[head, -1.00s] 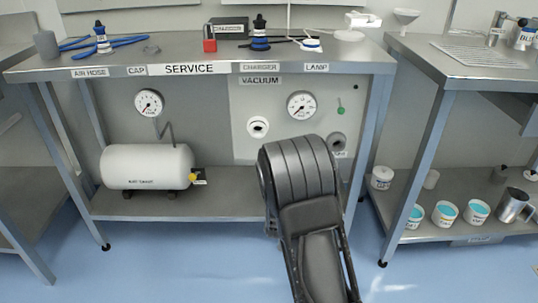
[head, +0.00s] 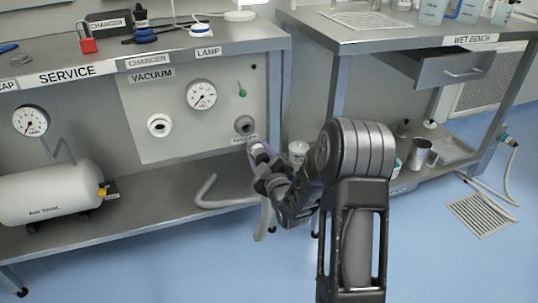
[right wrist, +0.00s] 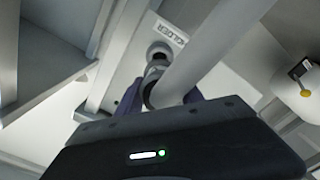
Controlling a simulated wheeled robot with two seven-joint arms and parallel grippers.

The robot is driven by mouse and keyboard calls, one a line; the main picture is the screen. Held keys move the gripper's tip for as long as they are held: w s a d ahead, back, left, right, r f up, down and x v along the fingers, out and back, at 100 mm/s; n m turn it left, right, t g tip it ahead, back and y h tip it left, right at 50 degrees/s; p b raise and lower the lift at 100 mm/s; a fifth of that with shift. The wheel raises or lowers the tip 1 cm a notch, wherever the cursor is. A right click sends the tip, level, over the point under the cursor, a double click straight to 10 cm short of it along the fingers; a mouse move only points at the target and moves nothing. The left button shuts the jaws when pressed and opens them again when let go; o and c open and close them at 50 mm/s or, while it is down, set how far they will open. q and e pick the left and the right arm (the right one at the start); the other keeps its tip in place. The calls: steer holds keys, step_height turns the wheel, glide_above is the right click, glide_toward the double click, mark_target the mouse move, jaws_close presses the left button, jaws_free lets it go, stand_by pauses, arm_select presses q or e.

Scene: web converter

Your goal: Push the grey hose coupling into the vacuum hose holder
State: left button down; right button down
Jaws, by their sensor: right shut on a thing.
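The vacuum hose holder (head: 244,125) is a round grey socket low at the right of the vacuum panel (head: 135,100). In the right wrist view the holder (right wrist: 160,50) has a dark opening beside a label ending in "OLDER". My right gripper (head: 266,168) is shut on the grey hose coupling (head: 258,149), just below and right of the holder. The coupling (right wrist: 154,77) points at the holder in the right wrist view. I cannot tell whether its tip touches or enters the opening. A grey hose (head: 206,194) lies over the lower shelf. My left gripper is not in view.
A white port (head: 159,125), a gauge (head: 201,95) and a green-knobbed valve (head: 242,91) are on the panel. A table leg stands just right of the holder. The wet bench (head: 400,40) is farther right, with containers on its lower shelf.

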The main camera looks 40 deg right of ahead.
mark_target(255, 143)
steer(key=shift+b, duration=0.4)
steer(key=shift+b+x, duration=1)
steer(key=shift+x, duration=1.8)
steer(key=shift+b, duration=0.85)
steer(key=shift+b+x, duration=0.85)
steer(key=shift+x, duration=1.3)
stand_by(0.4)
steer(key=c, duration=0.7)
jaws_free()
